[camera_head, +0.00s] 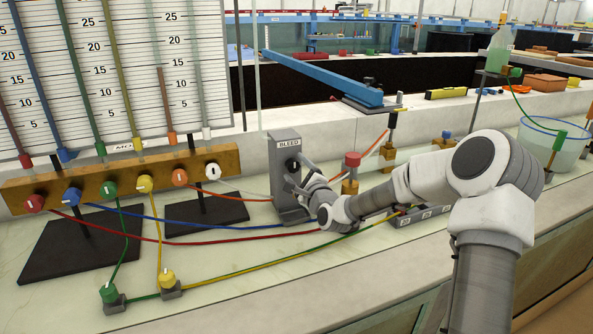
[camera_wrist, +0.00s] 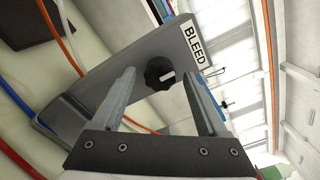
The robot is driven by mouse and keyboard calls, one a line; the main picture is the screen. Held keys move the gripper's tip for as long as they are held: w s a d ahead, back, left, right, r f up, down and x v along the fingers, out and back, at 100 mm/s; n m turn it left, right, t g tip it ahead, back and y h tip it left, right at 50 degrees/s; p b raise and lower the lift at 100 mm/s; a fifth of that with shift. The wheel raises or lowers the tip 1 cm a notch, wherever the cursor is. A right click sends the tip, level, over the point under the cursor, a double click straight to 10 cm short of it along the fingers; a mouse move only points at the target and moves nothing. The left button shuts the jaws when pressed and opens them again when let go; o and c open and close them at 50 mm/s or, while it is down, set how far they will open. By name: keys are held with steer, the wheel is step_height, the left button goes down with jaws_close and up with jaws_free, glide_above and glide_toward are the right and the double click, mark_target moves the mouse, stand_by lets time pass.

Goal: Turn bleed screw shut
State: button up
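The fingers are apart, and I see no contact with the knob. In the head view my gripper (camera_head: 300,178) is close to the front of the block, and the knob (camera_head: 291,165) is partly hidden by it.
Left of the block stands a wooden manifold (camera_head: 122,186) with several coloured knobs and tubes. Coloured hoses cross the bench near the block's foot. A red-capped valve (camera_head: 352,160) stands just right of the block. A blue beam (camera_head: 322,77) lies behind.

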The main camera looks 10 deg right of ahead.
steer(key=s+d+p, duration=0.2)
steer(key=s+d, duration=0.1)
steer(key=s, duration=1.4)
steer(key=shift+d+p, duration=0.2)
steer(key=shift+p, duration=0.2)
